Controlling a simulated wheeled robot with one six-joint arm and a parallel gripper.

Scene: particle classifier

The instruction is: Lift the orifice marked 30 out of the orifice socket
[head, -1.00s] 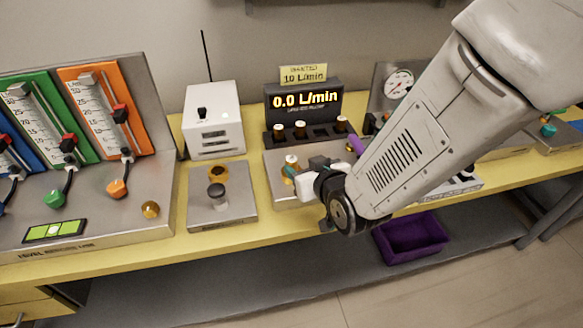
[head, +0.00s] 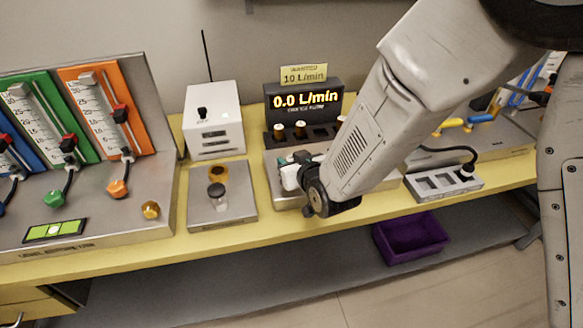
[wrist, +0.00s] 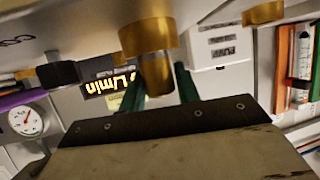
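My gripper (head: 286,164) is over the steel plate in front of the flow display in the head view. It hides the spot where an orifice with a white top stood. In the wrist view, which is turned upside down, a brass fitting (wrist: 151,38) sticks out of the pale surface. My gripper's two green fingers (wrist: 160,85) reach towards it and stand apart, one to each side. I cannot tell whether they touch it. The marking 30 cannot be read, so I cannot tell whether this is that orifice. The socket is hidden in the head view.
A rack in front of the display (head: 306,99), which reads 0.0 L/min, holds brass orifices with white tops (head: 300,130). A white box (head: 213,118) and a plate with a small jar (head: 216,194) stand left. A purple bin (head: 410,238) is below the bench.

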